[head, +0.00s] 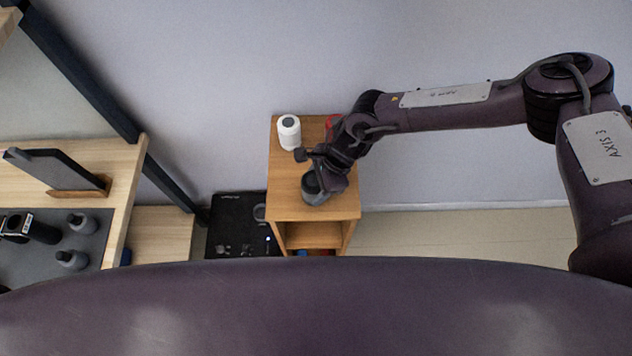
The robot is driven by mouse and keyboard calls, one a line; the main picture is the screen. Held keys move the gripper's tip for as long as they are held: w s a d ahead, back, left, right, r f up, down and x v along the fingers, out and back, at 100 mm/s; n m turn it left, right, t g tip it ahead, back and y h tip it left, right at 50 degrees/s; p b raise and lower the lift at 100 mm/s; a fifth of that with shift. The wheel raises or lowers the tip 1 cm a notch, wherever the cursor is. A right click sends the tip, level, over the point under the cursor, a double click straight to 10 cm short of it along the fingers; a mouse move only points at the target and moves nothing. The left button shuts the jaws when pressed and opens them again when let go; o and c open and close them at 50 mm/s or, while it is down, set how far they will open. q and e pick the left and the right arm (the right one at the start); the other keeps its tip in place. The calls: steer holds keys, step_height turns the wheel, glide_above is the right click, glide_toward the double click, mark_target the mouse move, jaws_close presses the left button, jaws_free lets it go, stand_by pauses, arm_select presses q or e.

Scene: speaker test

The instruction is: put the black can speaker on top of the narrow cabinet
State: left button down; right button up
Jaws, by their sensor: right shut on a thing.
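The narrow cabinet (339,208) is light wood with an open front and stands against the wall in the middle of the head view. My right gripper (322,172) is over its top, shut on a dark can-shaped thing, which looks like the black can speaker (313,193). The speaker is roughly upright at the front left of the cabinet top; the gripper hides part of it. I cannot tell whether its base touches the wood. My left gripper is out of view.
A white can (289,134) stands at the back left of the cabinet top, and a red thing (332,121) is partly hidden behind my arm. A black box (232,226) sits left of the cabinet. A wooden table (122,165) at left holds dark items on a grey mat.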

steer(key=o, duration=1.1)
steer(key=shift+o, duration=0.2)
steer(key=shift+r, duration=0.1)
steer(key=shift+w+d+r+b, duration=0.1)
steer(key=shift+d+r+b, duration=0.1)
steer(key=shift+r+b, duration=0.15)
steer(key=s+b+v, duration=0.1)
steer(key=b+v, duration=0.3)
steer(key=v, duration=0.7)
steer(key=shift+w, duration=0.4)
